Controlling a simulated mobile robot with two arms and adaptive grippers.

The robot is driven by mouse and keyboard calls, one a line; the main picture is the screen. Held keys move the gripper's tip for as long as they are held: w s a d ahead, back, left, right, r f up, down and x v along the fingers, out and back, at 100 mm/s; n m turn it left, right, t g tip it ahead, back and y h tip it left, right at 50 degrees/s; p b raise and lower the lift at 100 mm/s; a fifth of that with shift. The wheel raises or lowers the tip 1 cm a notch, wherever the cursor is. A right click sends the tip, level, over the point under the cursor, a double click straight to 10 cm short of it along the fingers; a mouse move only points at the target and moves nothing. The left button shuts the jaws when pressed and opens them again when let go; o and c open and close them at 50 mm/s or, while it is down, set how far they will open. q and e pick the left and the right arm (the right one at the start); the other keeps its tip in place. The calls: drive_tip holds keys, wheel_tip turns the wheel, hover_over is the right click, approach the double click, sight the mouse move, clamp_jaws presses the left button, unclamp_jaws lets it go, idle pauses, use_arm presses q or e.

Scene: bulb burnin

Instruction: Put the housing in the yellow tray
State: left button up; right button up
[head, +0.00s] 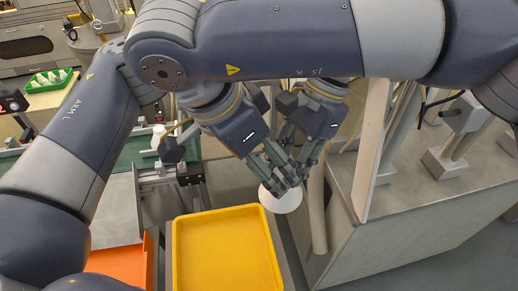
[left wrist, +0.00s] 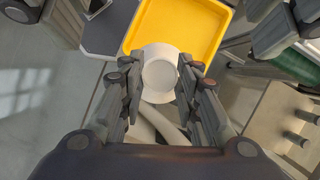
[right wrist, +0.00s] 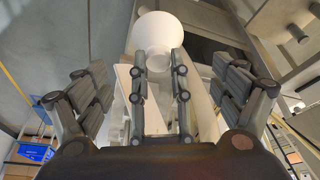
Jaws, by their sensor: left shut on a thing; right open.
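The white, round housing (head: 285,203) shows below my two grippers in the head view, just beyond the right rim of the yellow tray (head: 226,250). My left gripper (head: 272,178) is shut on the housing; in the left wrist view the housing (left wrist: 160,72) sits between its fingertips, with the yellow tray (left wrist: 190,20) behind it. My right gripper (head: 298,172) is open and close beside the left one. In the right wrist view the housing (right wrist: 160,38) lies ahead of the right fingers, flaring from a narrower neck. Fingers hide part of the housing in the head view.
The tray looks empty. A grey cabinet with a tall upright panel (head: 371,150) stands close to the right of the grippers. An orange surface (head: 120,262) lies left of the tray. A green tray of white items (head: 50,79) is at the far left.

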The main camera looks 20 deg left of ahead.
sight(276, 175)
drive_tip(key=x, duration=1)
drive_tip(key=shift+w+d+f, duration=0.1)
drive_tip(key=shift+d+f, duration=0.05)
drive_tip(key=shift+c, duration=0.5)
drive_tip(key=c, duration=1.1)
use_arm(q)
drive_tip(key=o, duration=1.1)
use_arm(e)
drive_tip(key=shift+c, duration=1.4)
use_arm(q)
drive_tip(key=shift+o, duration=0.5)
drive_tip(key=shift+d, duration=0.1)
drive_tip(key=shift+o, duration=0.2)
drive_tip(key=shift+r, duration=0.15)
